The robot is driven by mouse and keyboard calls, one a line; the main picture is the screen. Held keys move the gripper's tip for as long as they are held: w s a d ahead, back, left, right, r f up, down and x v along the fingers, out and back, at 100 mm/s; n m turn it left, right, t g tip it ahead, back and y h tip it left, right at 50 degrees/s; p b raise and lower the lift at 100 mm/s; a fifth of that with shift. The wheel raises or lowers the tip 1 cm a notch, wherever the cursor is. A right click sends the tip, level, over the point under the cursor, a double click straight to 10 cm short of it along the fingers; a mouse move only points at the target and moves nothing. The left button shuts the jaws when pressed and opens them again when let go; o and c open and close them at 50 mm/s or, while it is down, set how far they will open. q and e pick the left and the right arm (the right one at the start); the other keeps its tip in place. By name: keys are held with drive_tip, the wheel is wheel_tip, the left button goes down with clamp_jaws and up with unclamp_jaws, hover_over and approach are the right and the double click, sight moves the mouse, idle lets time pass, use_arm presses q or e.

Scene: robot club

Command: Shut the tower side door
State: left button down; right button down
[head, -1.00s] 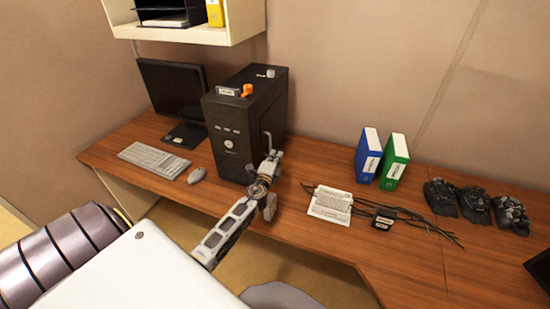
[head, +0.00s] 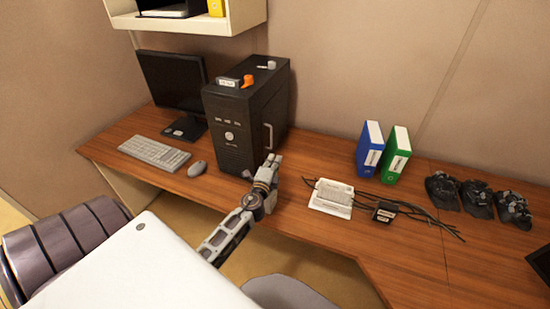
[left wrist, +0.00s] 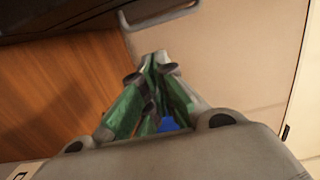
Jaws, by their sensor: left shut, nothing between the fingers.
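The black tower (head: 232,135) stands upright on the desk. Its side door (head: 280,105) is on the right side and carries a pale upright handle (head: 268,137). No clear gap shows at the door's edges, but its lower part is partly hidden by my gripper. My left gripper (head: 274,160) is shut and empty, just in front of the tower's lower right corner, below the handle. I cannot tell whether it touches the tower. In the left wrist view the closed fingers (left wrist: 157,70) are below a pale handle (left wrist: 158,17). My right gripper is out of view.
A monitor (head: 172,82), keyboard (head: 154,153) and mouse (head: 197,168) are left of the tower. A white device (head: 332,195) with cables, blue (head: 369,150) and green (head: 396,155) binders and several dark items (head: 476,199) are to the right. A shelf (head: 180,20) hangs above.

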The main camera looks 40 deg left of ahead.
use_arm(q)
drive_tip(key=shift+b+v, duration=0.3)
drive_tip(key=shift+v, duration=1.05)
drive_tip(key=shift+w+d, duration=0.1)
drive_tip(key=shift+d, duration=0.1)
